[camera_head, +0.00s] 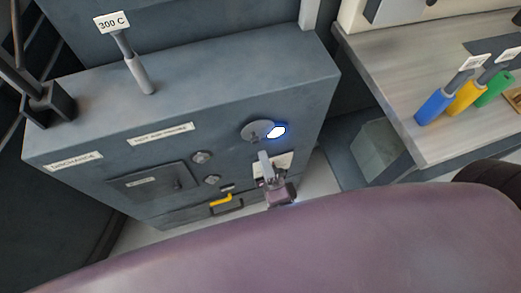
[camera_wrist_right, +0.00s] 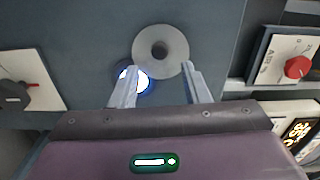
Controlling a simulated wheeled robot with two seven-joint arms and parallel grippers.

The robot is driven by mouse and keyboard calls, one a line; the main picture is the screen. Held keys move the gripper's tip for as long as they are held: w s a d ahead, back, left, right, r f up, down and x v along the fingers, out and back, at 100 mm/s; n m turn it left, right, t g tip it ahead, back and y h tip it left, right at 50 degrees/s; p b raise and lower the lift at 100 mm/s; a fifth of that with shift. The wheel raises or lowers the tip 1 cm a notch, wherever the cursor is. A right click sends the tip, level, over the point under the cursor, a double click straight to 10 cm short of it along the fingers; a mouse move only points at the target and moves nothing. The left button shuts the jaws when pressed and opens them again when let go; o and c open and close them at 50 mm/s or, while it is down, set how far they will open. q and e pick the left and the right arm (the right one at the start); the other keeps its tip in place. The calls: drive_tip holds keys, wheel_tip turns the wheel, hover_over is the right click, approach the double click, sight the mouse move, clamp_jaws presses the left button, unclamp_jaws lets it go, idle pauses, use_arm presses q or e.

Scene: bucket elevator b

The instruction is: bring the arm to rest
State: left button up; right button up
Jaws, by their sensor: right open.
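My right gripper (camera_head: 265,160) is in front of the grey cabinet (camera_head: 110,137), low and right on its front face. In the right wrist view the two pale fingers of this gripper (camera_wrist_right: 159,68) are apart, with nothing between them. Beyond the fingertips is a round grey disc (camera_wrist_right: 175,38) with a dark centre hole. The disc also shows in the head view (camera_head: 255,131). I cannot tell whether the fingers touch it. My left gripper is not in view.
A lit white lamp (camera_head: 278,130) sits beside the disc. A tool labelled 300 C (camera_head: 139,73) stands on the cabinet. A yellow handle (camera_head: 221,199) is low on its front. A workbench (camera_head: 400,65) at right carries blue (camera_head: 435,106), yellow (camera_head: 467,97) and green (camera_head: 494,88) handles.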

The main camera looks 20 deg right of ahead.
drive_tip(key=shift+s, duration=0.9)
drive_tip(key=s+f+n+g+y, duration=0.1)
drive_tip(key=s+f+n+g, duration=0.2)
drive_tip(key=f, duration=0.6)
drive_tip(key=s+f+n+g+y+p, duration=0.15)
drive_tip(key=f+n, duration=0.25)
drive_tip(key=f, duration=0.4)
drive_tip(key=s+f+n+g, duration=0.2)
drive_tip(key=f+n+g, duration=0.2)
drive_tip(key=f, duration=0.5)
drive_tip(key=s+d+f+n+g+h+p, duration=0.1)
drive_tip(key=s+d+f+n+g+h, duration=0.1)
drive_tip(key=s+d+f+n+g, duration=0.6)
drive_tip(key=s+d+f, duration=0.4)
drive_tip(key=s+f, duration=0.2)
drive_tip(key=f, duration=0.2)
drive_tip(key=shift+s+d+n, duration=0.3)
drive_tip(key=shift+d, duration=0.05)
